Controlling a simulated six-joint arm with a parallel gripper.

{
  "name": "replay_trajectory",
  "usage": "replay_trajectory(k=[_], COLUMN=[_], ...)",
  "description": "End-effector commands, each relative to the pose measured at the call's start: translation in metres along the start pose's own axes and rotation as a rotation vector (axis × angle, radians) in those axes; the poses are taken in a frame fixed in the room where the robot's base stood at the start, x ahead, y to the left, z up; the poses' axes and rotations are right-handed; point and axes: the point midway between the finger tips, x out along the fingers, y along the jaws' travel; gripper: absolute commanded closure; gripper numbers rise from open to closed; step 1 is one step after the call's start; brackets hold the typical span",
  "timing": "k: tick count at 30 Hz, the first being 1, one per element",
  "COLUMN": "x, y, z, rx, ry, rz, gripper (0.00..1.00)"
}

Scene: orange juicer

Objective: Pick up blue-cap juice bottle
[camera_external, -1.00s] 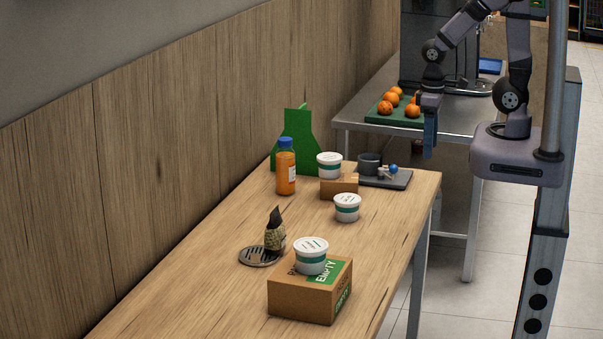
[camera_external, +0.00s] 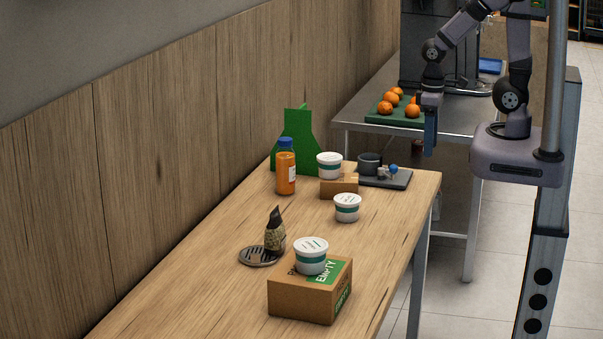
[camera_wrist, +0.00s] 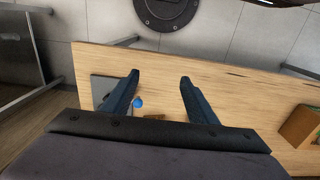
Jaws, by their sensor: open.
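The blue-cap juice bottle (camera_external: 286,168) stands upright on the wooden table in the external view, with orange juice, a white label and a blue cap. It is in front of a green board. My gripper (camera_external: 430,140) hangs in the air beyond the far right corner of the wooden table, well apart from the bottle. The bottle is not recognisable in the wrist view.
The green board (camera_external: 303,130) stands behind the bottle.

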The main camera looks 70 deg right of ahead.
Motion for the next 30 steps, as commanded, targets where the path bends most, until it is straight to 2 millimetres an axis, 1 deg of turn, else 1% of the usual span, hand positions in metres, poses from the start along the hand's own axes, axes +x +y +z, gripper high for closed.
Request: replay_trajectory(k=[5, 12, 14, 17, 23, 26, 29, 30], x=[-0.017, -0.051, -0.043, -0.038, -0.029, -0.024, -0.019, -0.017], y=[0.0, 0.0, 0.005, 0.015, 0.037, 0.052, 0.066, 0.071], z=[-0.002, -0.001, -0.004, -0.011, -0.033, -0.052, -0.081, -0.097], rx=[0.0, 0.0, -0.058, -0.147, -0.366, -0.517, -0.703, -0.792], ry=[0.007, 0.008, -0.012, -0.031, -0.08, -0.115, -0.162, -0.186], rz=[0.0, 0.0, 0.034, 0.09, 0.229, 0.329, 0.457, 0.522], gripper=[0.47, 0.47, 0.47, 0.47, 0.47, 0.47, 0.47, 0.47])
